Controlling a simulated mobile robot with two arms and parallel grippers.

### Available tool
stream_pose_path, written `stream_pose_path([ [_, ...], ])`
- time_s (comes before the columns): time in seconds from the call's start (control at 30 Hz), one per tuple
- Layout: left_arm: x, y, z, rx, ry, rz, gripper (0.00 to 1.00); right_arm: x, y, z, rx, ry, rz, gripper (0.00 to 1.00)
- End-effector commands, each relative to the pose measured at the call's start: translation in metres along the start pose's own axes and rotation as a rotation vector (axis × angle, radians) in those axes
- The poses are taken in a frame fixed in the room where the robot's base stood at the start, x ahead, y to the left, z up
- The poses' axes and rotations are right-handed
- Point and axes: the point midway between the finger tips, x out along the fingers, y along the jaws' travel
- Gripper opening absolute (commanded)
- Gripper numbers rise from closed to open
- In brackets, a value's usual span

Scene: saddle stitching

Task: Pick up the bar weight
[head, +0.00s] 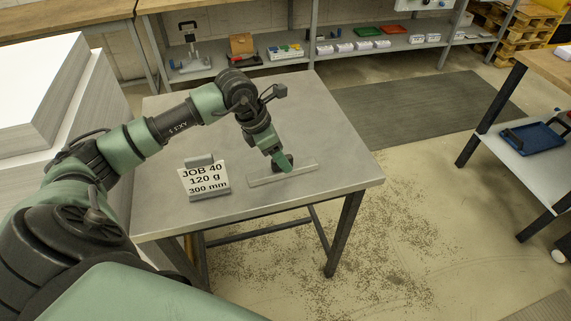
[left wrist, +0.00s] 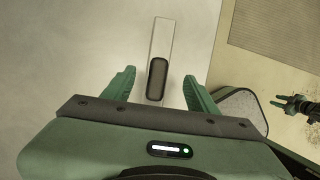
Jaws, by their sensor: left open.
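The bar weight (head: 262,181) is a flat silvery bar with a dark grip, lying on the grey metal table (head: 335,150). In the left wrist view the bar weight (left wrist: 162,40) runs away from me, its dark grip nearest. My left gripper (head: 285,168) is over the bar in the head view and partly hides its grip. In the left wrist view the left gripper (left wrist: 160,85) is open, with one green finger on each side of the grip and clear gaps. My right gripper (left wrist: 281,102) shows small at the right edge; its opening is too small to judge.
A sign card (head: 205,180) reading JOB 40, 120 g, 300 mm stands left of the bar. White paper stacks (head: 40,90) stand left of the table. The table's right part is clear. A cart with a blue tray (head: 533,137) is at the right.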

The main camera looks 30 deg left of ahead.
Motion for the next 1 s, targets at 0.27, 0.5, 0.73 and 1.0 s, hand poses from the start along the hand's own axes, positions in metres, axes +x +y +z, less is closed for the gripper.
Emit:
stream_pose_path([
  [0.27, 0.037, 0.004, -0.001, -0.003, 0.001, -0.005, 0.58, -0.02, -0.004, 0.013, 0.001, -0.022, -0.005, 0.35],
  [0.5, 0.056, 0.005, -0.001, 0.0, 0.0, -0.001, 0.58, -0.021, -0.002, 0.001, 0.0, -0.005, -0.003, 0.35],
  [0.73, 0.056, 0.005, -0.001, 0.001, -0.001, -0.001, 0.41, -0.021, -0.002, -0.002, 0.0, 0.0, -0.003, 0.35],
  [1.0, 0.056, 0.005, -0.001, 0.001, -0.001, -0.001, 0.0, -0.021, -0.002, -0.002, 0.001, -0.001, -0.003, 0.35],
])
